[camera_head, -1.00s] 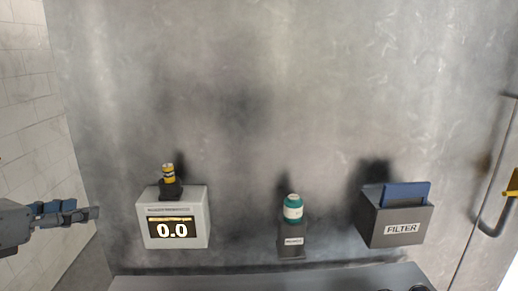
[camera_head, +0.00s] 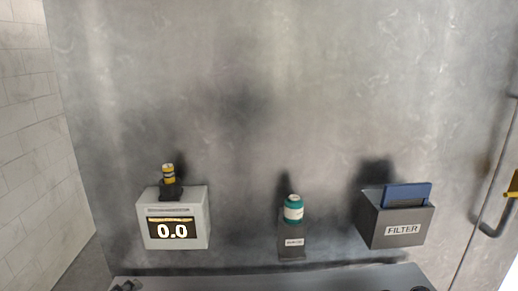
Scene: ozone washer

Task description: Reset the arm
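My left arm is no longer at the left side of the view. A small dark piece (camera_head: 127,286) at the bottom left edge may be part of my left gripper, but too little shows to tell its state. I cannot make out my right gripper. Dark rounded shapes (camera_head: 420,288) at the bottom right edge are cut off, and I cannot tell what they are.
On the metal wall are a display box (camera_head: 178,218) reading 0.0 with a yellow-banded part (camera_head: 168,172) on top, a teal-and-white bottle (camera_head: 293,209) in a holder (camera_head: 292,243), and a FILTER box (camera_head: 397,222) holding a blue filter (camera_head: 407,195). A door handle (camera_head: 492,228) is at right.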

